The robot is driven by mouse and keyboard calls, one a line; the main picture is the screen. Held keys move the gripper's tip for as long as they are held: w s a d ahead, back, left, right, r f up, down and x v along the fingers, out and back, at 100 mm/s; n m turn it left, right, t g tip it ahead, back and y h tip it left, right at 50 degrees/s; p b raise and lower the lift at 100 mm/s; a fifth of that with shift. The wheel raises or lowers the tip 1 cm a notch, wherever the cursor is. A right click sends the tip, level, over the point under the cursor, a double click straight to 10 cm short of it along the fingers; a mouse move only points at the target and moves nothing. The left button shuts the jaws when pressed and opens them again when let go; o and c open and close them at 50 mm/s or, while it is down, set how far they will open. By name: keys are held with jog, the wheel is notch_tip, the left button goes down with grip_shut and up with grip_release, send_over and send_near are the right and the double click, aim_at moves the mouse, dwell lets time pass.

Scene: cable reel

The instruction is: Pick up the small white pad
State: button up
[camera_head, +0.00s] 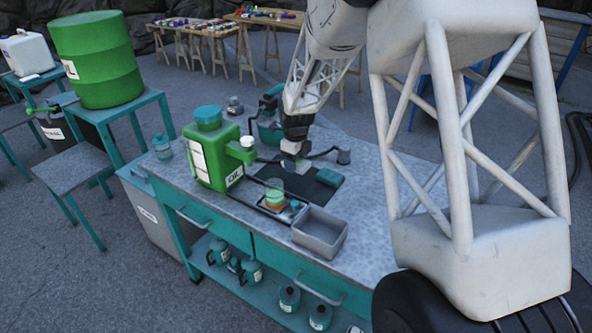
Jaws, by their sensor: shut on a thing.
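My gripper (294,140) points down over the workbench, above the dark mat (310,188). It is shut on the small white pad (290,147), a pale block at its fingertips. The pad looks to be at or just above the back part of the mat; I cannot tell whether it touches anything. The fingers are small and dark here, and part of the pad is hidden by them.
A green oil can (212,158) stands left of the gripper. A teal block (329,177) lies on the mat. A jar with orange contents (275,196) and an empty grey tray (320,230) are nearer the front. The bench's right side is mostly clear.

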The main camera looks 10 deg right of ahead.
jog(key=shift+r, duration=2.1)
jog(key=shift+s, duration=0.1)
jog(key=shift+s+r, duration=0.1)
jog(key=shift+s, duration=0.05)
jog(key=s+r, duration=0.1)
jog(key=s, duration=2.4)
jog(key=shift+d+r, duration=0.3)
jog(key=shift+d, duration=0.05)
jog(key=shift+f, duration=0.25)
jog(key=shift+f, duration=2.2)
